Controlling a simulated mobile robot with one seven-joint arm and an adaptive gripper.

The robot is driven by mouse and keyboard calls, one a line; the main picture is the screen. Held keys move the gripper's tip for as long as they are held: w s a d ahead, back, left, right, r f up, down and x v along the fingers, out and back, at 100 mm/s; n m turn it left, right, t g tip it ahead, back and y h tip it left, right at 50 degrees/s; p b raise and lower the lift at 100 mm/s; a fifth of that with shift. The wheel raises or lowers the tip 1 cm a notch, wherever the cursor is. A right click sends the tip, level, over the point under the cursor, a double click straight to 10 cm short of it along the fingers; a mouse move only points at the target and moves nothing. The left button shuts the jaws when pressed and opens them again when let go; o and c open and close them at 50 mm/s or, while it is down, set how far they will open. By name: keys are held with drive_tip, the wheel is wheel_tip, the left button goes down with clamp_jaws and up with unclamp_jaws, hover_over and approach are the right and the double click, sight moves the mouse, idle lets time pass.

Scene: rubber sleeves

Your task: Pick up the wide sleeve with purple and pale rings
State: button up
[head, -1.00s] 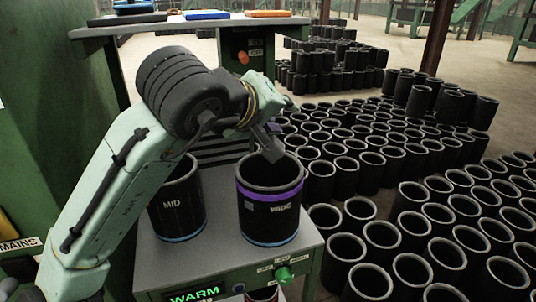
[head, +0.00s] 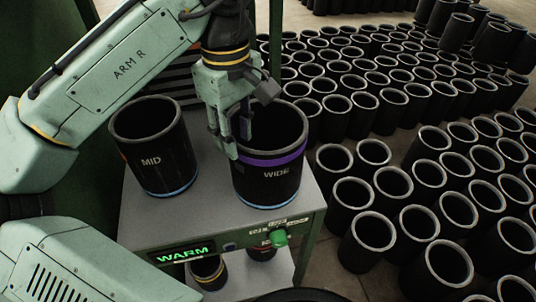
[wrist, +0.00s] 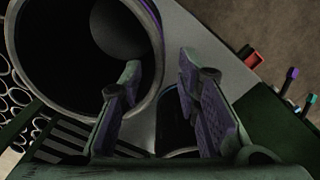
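The wide sleeve (head: 285,188) is a black, open-topped cylinder marked WIDE, with a purple ring near its top and a pale blue ring near its base. It stands upright on the grey bench top. My gripper (head: 236,138) points down at the sleeve's left rim. In the wrist view the sleeve (wrist: 60,55) fills the upper left. There my gripper (wrist: 159,66) is open, fingers apart, one over the sleeve's mouth and one outside its wall, with the rim between. Whether either finger touches the wall is unclear.
A second sleeve marked MID (head: 150,150), with only a blue base ring showing, stands to the left. The bench top (head: 215,215) is bare in front. A green button (head: 279,238) and lit WARM sign (head: 184,254) are on its front. Many dark sleeves (head: 400,190) crowd the floor at right.

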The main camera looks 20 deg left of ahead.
sight(241, 167)
wheel_tip(241, 167, down, 9)
drive_tip(key=b, duration=0.8)
drive_tip(key=shift+d, duration=0.15)
drive_tip(key=shift+c, duration=0.5)
clamp_jaws()
